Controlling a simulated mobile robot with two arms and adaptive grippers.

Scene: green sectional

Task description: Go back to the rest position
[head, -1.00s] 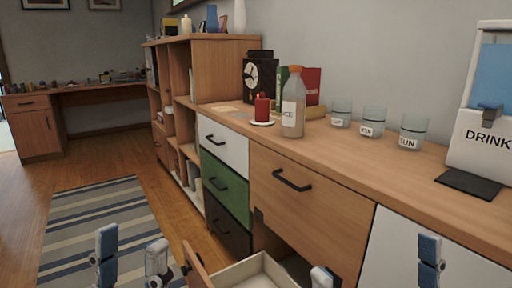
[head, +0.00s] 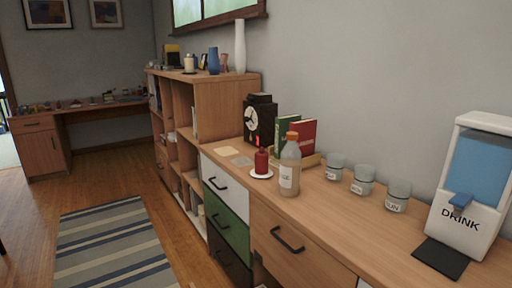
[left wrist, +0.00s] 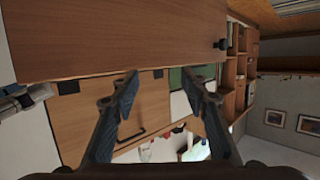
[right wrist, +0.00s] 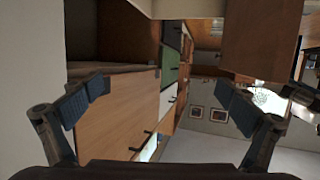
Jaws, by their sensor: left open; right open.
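My left gripper (left wrist: 165,90) is open and empty in the left wrist view, with a wooden drawer or door front (left wrist: 110,40) close beyond its fingers. My right gripper (right wrist: 158,90) is open and empty in the right wrist view, facing the wooden sideboard front (right wrist: 120,112). Neither gripper shows in the head view now. Whether any finger touches the furniture I cannot tell.
The sideboard (head: 325,220) runs along the wall at right. Floor with a striped rug (head: 110,245) is clear at left.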

